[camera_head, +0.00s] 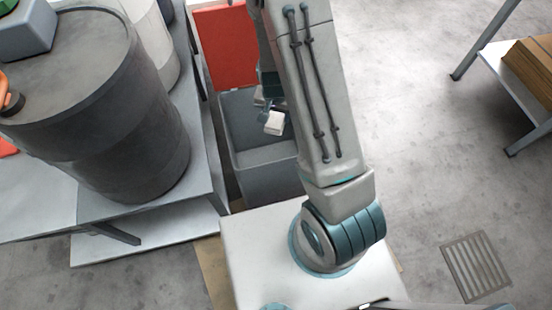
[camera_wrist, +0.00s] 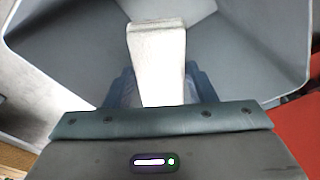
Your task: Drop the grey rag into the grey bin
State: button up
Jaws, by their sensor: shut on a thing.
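The grey rag (camera_head: 274,124) looks like a pale, off-white folded block. It also shows in the wrist view (camera_wrist: 157,62), sticking out between the fingers. My gripper (camera_head: 268,112) is shut on it; the fingers also show in the wrist view (camera_wrist: 156,88). The grey bin (camera_head: 268,183) is an open box left of my arm in the head view. In the wrist view the bin's grey walls (camera_wrist: 252,45) surround the rag, which is over the bin's opening. My arm hides the bin's right side in the head view. The rag's exact height cannot be told.
A red panel (camera_head: 224,48) stands behind the bin; red also shows at the right of the wrist view (camera_wrist: 300,125). A large dark drum (camera_head: 110,110) stands on a grey table (camera_head: 150,205) to the left. A shelf with cardboard boxes (camera_head: 532,66) is at right.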

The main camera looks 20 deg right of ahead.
jog(key=o, duration=1)
jog(key=shift+o, duration=0.2)
notch_tip(320, 180, up, 14)
jog(key=s+p, duration=0.1)
jog(key=p, duration=0.3)
jog(key=shift+s+a+f, duration=0.2)
jog(key=shift+s+a, duration=0.05)
jog(key=shift+a, duration=0.15)
